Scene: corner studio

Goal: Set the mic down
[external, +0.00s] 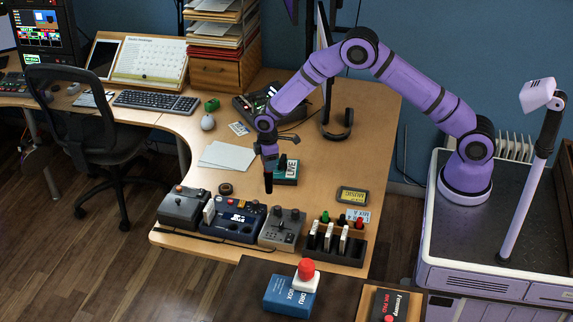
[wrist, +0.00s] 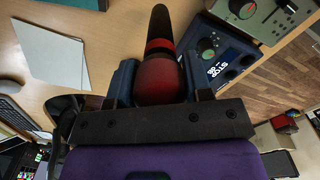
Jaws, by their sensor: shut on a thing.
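The mic (wrist: 158,78) has a rounded dark red head and a black body. In the wrist view it lies between the two fingers of my gripper (wrist: 160,85), which are shut on it, and its black end points away from the camera. In the external view my gripper (external: 269,160) points down over the wooden desk (external: 340,165), and the mic's black end (external: 268,184) hangs below it, roughly upright. It appears to be above the desk top, but I cannot tell the exact gap. The fingers hide part of the mic.
Grey and blue effect boxes (external: 238,222) line the desk's front edge. A teal box (external: 287,170) is just right of my gripper, and white sheets (external: 226,157) lie to the left. A rack (external: 335,243) and a yellow-framed device (external: 352,195) are at the right. Bare desk lies between.

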